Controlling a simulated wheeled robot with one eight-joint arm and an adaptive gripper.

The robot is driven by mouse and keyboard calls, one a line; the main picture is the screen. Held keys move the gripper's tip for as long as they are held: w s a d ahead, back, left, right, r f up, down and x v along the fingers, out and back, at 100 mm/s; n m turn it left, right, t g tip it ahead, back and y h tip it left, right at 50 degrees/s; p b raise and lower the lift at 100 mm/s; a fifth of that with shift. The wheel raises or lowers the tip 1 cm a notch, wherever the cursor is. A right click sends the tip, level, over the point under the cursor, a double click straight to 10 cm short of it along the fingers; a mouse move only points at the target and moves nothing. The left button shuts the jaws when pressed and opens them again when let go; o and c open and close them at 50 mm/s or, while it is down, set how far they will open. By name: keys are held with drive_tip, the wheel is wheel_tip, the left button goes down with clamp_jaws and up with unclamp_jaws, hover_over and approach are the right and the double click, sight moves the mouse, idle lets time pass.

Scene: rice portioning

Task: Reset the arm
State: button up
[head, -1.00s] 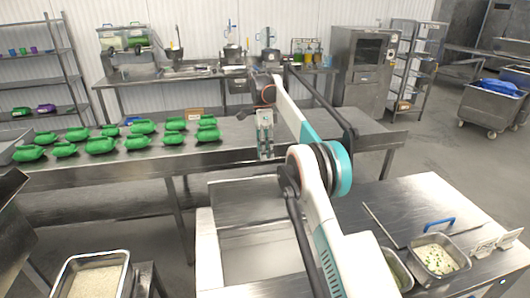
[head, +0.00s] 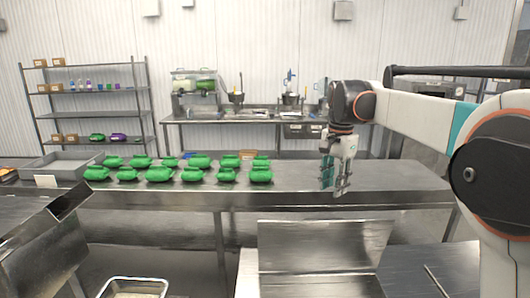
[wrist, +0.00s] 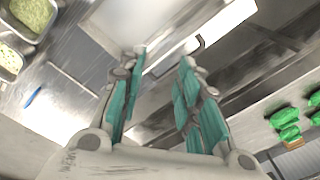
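My gripper (head: 337,178) hangs pointing down near the front edge of the long steel table (head: 400,178), at the right of centre in the head view. In the wrist view my gripper (wrist: 163,62) has its two teal-padded fingers apart, with nothing between them. It is empty and touches nothing that I can make out. My arm stretches in from the right side of the head view.
Several green packets (head: 159,174) lie in rows on the table left of my gripper; some show in the wrist view (wrist: 285,117). Food trays (wrist: 32,14) and a blue handle (wrist: 33,95) are at the wrist view's left. A metal rice tray (head: 133,281) stands front left.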

drive_tip(key=s+f+n+t+b, duration=0.3)
drive_tip(key=s+n, duration=0.2)
drive_tip(key=s, duration=1.2)
drive_tip(key=s+f+n+t+b, duration=0.3)
drive_tip(key=s+f+n, duration=0.2)
drive_tip(key=s+f, duration=0.9)
drive_tip(key=shift+s+d+n+t, duration=0.3)
drive_tip(key=shift+s+d+n, duration=0.1)
drive_tip(key=shift+s, duration=0.75)
